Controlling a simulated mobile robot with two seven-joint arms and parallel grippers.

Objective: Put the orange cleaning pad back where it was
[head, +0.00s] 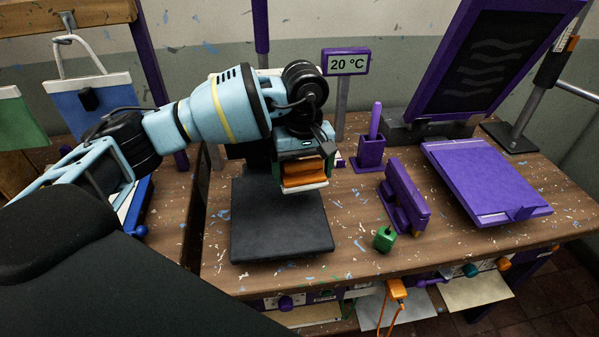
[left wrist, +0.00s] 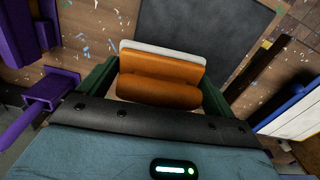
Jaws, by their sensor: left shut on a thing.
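The orange cleaning pad (head: 305,174) has a rounded orange grip and a pale underside. My left gripper (head: 304,168) is shut on it and holds it above the far right part of a dark flat mat (head: 278,237). In the left wrist view, the pad (left wrist: 162,70) sits between the two green fingers (left wrist: 160,88), with the dark mat (left wrist: 205,25) beyond it. I cannot tell exactly how high the pad is above the mat. My right gripper is not in view.
A purple holder (head: 371,152) with an upright stick stands right of the gripper. A "20 °C" sign (head: 346,63) stands behind. The wooden table's front (head: 330,268) has bare room.

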